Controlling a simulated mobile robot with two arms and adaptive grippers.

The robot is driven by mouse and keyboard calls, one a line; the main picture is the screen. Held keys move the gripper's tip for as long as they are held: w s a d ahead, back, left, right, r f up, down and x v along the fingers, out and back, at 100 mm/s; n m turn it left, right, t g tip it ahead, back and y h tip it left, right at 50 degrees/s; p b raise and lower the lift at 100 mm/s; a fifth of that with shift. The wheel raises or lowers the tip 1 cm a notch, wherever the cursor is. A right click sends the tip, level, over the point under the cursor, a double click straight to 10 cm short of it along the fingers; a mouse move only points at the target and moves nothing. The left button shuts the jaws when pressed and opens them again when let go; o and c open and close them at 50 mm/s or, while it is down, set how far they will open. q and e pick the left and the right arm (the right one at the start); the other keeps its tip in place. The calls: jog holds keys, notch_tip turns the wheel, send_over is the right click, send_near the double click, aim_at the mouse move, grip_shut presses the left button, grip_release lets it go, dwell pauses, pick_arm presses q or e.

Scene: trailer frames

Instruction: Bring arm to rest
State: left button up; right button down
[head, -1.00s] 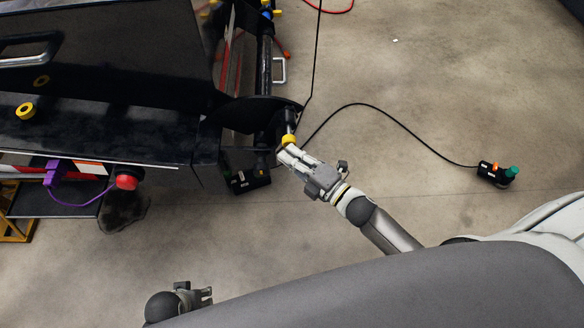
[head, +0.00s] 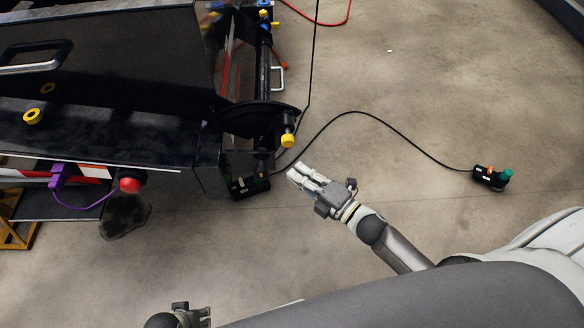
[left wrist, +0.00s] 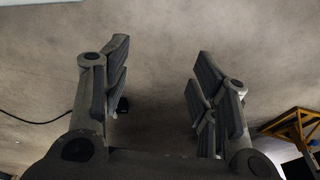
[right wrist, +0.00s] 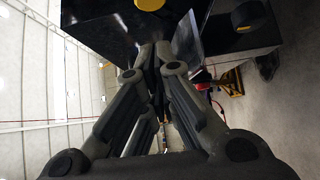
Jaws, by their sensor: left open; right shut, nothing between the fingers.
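My right gripper (head: 300,176) is shut and empty in the head view, above the concrete floor and just off the corner of the black trailer frame (head: 130,135). A yellow-tipped knob (head: 288,141) on the frame is a little above the fingertips in the picture, apart from them. In the right wrist view the fingers (right wrist: 152,55) are closed together. My left gripper (head: 207,314) is at the bottom edge of the head view, partly cut off. In the left wrist view its two fingers (left wrist: 160,75) stand wide apart with only floor between them.
A black control box with a green knob (head: 490,178) lies on the floor at right, on a black cable. A red button (head: 129,185) and purple connector (head: 62,176) are at the frame's lower left. A yellow stand (head: 18,222) is at far left. The middle floor is clear.

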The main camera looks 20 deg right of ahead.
jog(key=shift+v, duration=3.4)
jog(key=s+d+f+m+g+h, duration=0.1)
jog(key=d+f+m+g+h, duration=0.1)
jog(key=f+m+h, duration=0.35)
jog(key=s+d+f+m+g+h, duration=0.1)
jog(key=d+f+m+g+h, duration=0.15)
jog(key=f+m, duration=0.55)
jog(key=s+a+f+m+g+h, duration=0.1)
jog(key=s+f+m+g, duration=0.4)
jog(key=s+f, duration=0.1)
pick_arm(q)
jog(key=s+a+f+p, duration=0.1)
jog(key=s+f+p, duration=0.1)
jog(key=s+p, duration=0.6)
jog(key=s+a+f+g+p, duration=0.1)
jog(key=s+a+p, duration=0.1)
jog(key=s+p, duration=0.7)
jog(key=shift+s+f, duration=0.4)
pick_arm(e)
jog(key=s+f+m+g, duration=0.1)
jog(key=s+f+g, duration=0.1)
jog(key=s, duration=1)
jog(key=s+f+m+g, duration=0.2)
jog(key=s+f+g, duration=0.1)
jog(key=s, duration=1)
jog(key=shift+f, duration=0.2)
